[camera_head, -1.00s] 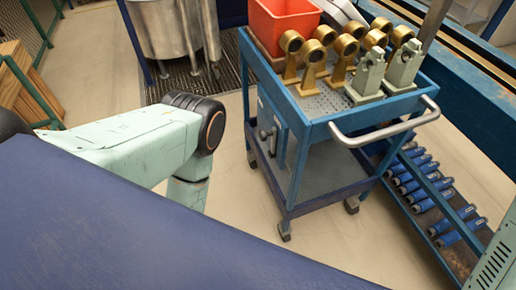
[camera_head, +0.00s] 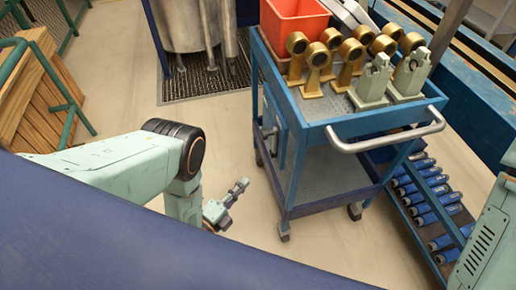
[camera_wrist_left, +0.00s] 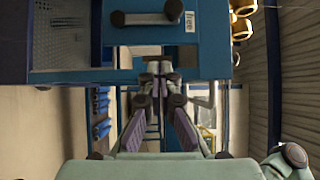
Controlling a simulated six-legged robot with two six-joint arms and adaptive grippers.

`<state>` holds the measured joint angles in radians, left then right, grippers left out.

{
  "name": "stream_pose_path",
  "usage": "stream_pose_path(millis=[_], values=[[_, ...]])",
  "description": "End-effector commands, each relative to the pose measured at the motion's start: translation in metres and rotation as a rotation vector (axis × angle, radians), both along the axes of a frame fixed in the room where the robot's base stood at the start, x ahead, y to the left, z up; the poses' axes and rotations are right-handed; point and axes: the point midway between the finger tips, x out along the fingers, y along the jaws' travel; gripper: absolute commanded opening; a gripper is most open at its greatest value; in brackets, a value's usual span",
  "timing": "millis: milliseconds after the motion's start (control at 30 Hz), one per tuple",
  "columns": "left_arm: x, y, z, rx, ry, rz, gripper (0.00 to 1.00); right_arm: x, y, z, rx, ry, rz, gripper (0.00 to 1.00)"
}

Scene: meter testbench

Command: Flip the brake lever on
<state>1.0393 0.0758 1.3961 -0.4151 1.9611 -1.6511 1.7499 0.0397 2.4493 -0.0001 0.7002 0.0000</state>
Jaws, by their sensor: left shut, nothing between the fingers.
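The brake lever (camera_head: 269,133) is a small grey handle on the left side panel of the blue cart (camera_head: 312,203). In the left wrist view a grey lever (camera_wrist_left: 146,18) with a round dark end lies sideways across a blue panel, next to a white label (camera_wrist_left: 190,21). My left gripper (camera_head: 239,188) is low, to the left of the cart, below the lever in the picture and apart from it. In the left wrist view its fingertips (camera_wrist_left: 159,72) are together and empty, in front of the panel's lower edge. My right gripper is not seen.
The cart carries a red bin (camera_head: 294,28), several gold ring-topped parts (camera_head: 318,63) and grey-green brackets (camera_head: 373,80). Blue cylinders (camera_head: 424,200) lie on a low rack at right. A steel tank (camera_head: 188,22) stands behind. The floor left of the cart is clear.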

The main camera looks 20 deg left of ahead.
Motion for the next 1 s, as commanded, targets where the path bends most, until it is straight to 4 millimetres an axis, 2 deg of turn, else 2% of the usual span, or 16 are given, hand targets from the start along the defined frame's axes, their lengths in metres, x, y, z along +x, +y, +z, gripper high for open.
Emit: stream_pose_path(millis=[167,633,1000], values=[[0.000,0.000,0.011,0.095,-0.082,0.004,0.00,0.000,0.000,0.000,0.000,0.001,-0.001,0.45],[0.001,-0.001,0.010,0.124,-0.090,0.009,0.00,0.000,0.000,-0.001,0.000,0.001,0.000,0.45],[0.026,-0.010,0.010,0.122,-0.091,0.009,0.00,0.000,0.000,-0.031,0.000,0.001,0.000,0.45]])
